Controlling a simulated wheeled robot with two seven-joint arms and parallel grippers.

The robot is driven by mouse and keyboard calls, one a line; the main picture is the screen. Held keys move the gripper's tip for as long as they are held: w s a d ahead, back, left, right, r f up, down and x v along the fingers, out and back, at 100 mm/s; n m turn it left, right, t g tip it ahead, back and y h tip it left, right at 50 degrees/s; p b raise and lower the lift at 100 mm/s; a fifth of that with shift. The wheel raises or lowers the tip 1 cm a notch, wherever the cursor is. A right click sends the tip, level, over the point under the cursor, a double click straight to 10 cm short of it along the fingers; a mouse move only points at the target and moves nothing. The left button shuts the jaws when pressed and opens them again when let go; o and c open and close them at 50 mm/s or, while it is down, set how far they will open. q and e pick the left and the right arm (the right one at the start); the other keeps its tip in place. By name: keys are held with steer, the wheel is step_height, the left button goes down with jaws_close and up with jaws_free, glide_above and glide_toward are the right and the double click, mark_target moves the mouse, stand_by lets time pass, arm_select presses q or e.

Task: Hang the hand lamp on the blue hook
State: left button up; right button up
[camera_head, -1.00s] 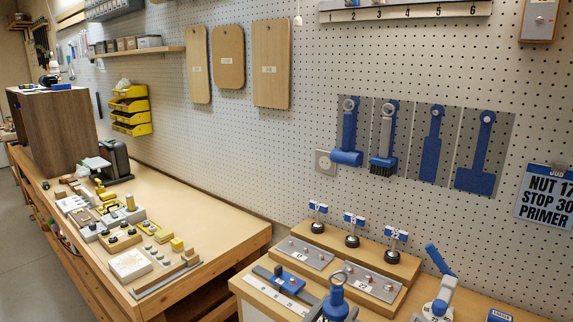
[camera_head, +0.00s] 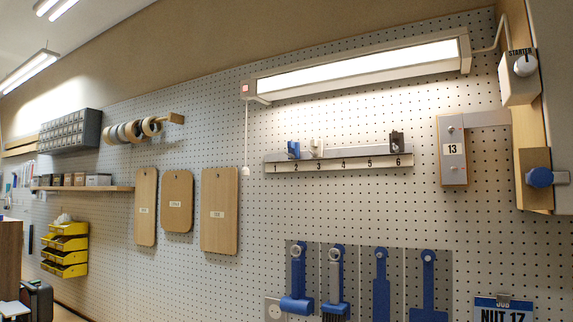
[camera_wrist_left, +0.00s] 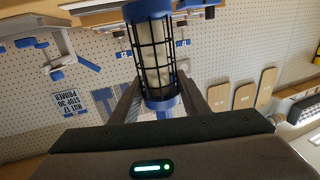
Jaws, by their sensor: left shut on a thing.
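The hand lamp (camera_wrist_left: 152,62) has a black wire cage around a pale tube and blue end caps. It shows in the left wrist view, between the fingers of my left gripper (camera_wrist_left: 162,88), which is shut on it. The blue hook (camera_head: 293,150) is on a wall rail in the head view, above the number 2, and looks empty. A white hook (camera_head: 316,148) is close to its right, and a black hook (camera_head: 397,142) is near the rail's right end. Neither gripper shows in the head view, and my right gripper is in no view.
A lit strip light (camera_head: 360,68) is above the numbered rail (camera_head: 350,163), with a pull cord to the left. A box marked 13 (camera_head: 452,150) and a wooden cabinet edge are at the right. Hanging tools (camera_head: 337,275) are below. Bare pegboard lies between rail and tools.

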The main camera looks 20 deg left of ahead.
arm_select(q)
steer(key=shift+s, duration=0.1)
steer(key=s+f, duration=0.3)
steer(key=s, duration=0.6)
steer(key=shift+s+f, duration=0.2)
steer(key=shift+f, duration=0.05)
steer(key=shift+d, duration=0.1)
